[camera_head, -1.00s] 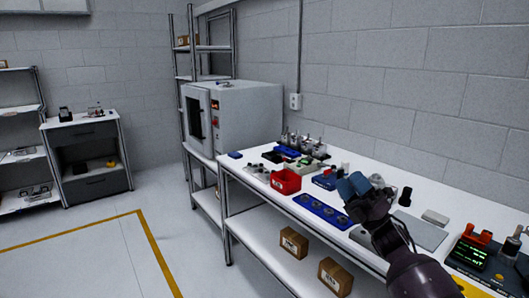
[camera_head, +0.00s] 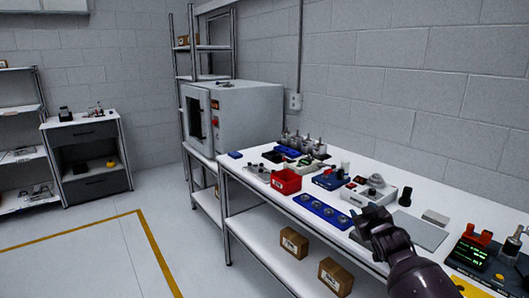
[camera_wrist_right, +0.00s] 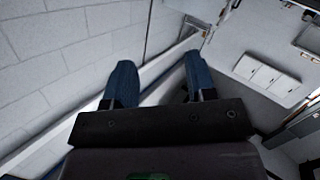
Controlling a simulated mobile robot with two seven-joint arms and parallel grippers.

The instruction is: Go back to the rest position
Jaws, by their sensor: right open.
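My right gripper (camera_head: 368,222) is raised over the front edge of the white workbench (camera_head: 262,200) in the head view, with its fingers mostly hidden behind its dark body. In the right wrist view its two blue fingers stand apart with nothing between them (camera_wrist_right: 161,82). It is open and empty. Behind it on the bench is a white device with a round knob (camera_head: 372,190). Left of it lies a blue tray with several round recesses (camera_head: 322,211). My left gripper is in neither view.
The bench also holds a red bin (camera_head: 286,181), a black cylinder (camera_head: 405,196), a grey mat (camera_head: 418,233) and a meter with a green display (camera_head: 470,255). Cardboard boxes (camera_head: 294,242) sit on the lower shelf. An oven (camera_head: 240,117) stands further back. The floor at left is clear.

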